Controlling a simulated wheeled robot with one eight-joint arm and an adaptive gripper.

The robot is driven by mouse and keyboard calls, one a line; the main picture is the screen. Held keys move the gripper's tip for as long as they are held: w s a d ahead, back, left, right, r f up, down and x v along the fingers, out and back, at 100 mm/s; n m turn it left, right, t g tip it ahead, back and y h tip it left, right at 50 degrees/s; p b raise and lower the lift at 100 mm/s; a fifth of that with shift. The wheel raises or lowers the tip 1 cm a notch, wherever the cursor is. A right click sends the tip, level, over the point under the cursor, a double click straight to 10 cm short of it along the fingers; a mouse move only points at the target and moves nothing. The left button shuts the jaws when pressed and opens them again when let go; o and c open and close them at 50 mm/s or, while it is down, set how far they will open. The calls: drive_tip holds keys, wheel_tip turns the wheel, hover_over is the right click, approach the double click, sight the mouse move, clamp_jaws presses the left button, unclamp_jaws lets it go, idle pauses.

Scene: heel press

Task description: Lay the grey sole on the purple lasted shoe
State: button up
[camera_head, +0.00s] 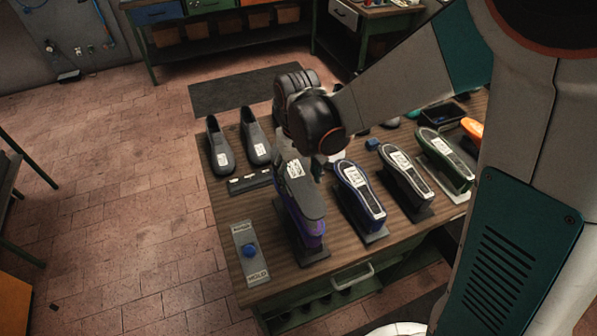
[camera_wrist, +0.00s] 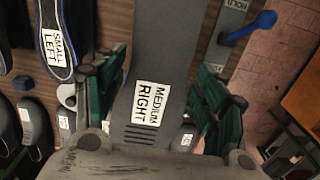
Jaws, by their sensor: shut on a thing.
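The grey sole (camera_head: 303,196) lies lengthwise over the purple lasted shoe (camera_head: 313,232) at the front of the bench. Purple shows along the shoe's side and end beneath it. I cannot tell whether sole and shoe touch. My gripper (camera_head: 308,165) is above the far part of the sole. In the wrist view the sole (camera_wrist: 165,62) runs between the teal fingers of my gripper (camera_wrist: 158,95), which are shut on its edges. Its white label reads MEDIUM RIGHT. The purple shoe is hidden beneath the sole in the wrist view.
Two grey shoes (camera_head: 221,148) stand at the back left. A plate with a blue knob (camera_head: 249,250) lies at the front left.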

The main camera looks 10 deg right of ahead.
drive_tip(key=shift+s+f+b, duration=0.1)
drive_tip(key=shift+f+b, duration=2.5)
drive_tip(key=shift+f, duration=0.8)
drive_tip(key=shift+f+b, duration=0.55)
drive_tip(key=o, duration=1.3)
drive_tip(key=shift+r, duration=3.8)
